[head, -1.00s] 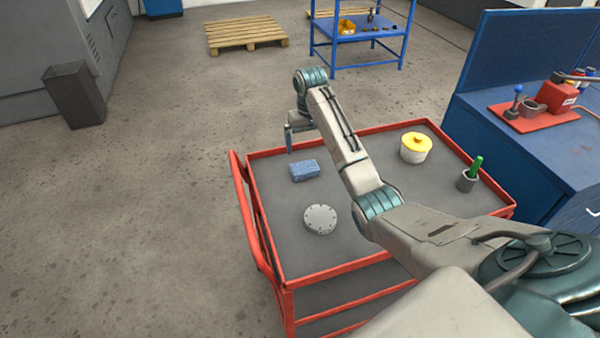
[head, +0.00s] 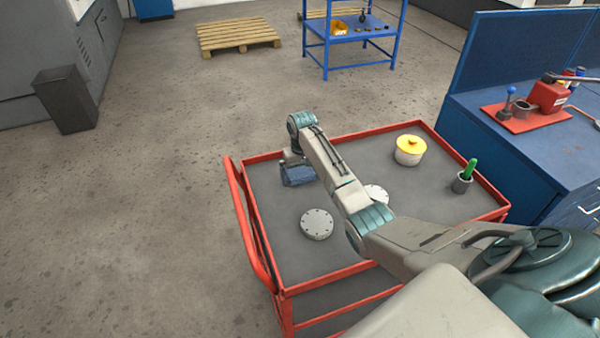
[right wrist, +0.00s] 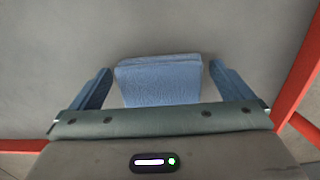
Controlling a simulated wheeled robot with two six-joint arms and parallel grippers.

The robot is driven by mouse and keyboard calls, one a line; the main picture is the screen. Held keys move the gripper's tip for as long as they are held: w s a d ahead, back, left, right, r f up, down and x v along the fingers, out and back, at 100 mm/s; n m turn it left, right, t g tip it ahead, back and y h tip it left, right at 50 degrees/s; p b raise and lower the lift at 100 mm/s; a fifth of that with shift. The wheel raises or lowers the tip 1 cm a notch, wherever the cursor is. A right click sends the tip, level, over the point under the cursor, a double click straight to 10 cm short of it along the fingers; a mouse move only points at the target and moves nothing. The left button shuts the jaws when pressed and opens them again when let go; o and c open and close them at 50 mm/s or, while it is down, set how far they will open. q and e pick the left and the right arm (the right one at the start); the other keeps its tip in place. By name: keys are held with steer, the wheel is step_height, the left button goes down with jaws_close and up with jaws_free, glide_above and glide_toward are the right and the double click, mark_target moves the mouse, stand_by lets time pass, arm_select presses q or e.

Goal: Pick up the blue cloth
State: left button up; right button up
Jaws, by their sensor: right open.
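The blue cloth (head: 298,176) is a folded block lying on the grey top of the red cart (head: 270,225). In the right wrist view the cloth (right wrist: 160,80) sits between the two blue fingers of my right gripper (right wrist: 160,88). The fingers are spread, with a gap on each side of the cloth. In the head view my right gripper (head: 292,168) is down at the cloth, and my arm hides part of both. My left gripper is not in view.
A grey round flange (head: 317,224) lies near the cloth, and another pale disc (head: 376,194) is partly behind my arm. A white pot with a yellow lid (head: 409,150) and a grey cup with a green handle (head: 463,178) stand to the right. The cart has a raised red rim.

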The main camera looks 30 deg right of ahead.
steer(key=shift+f, duration=0.3)
steer(key=c, duration=1)
steer(key=shift+o, duration=0.2)
steer(key=shift+r, duration=0.15)
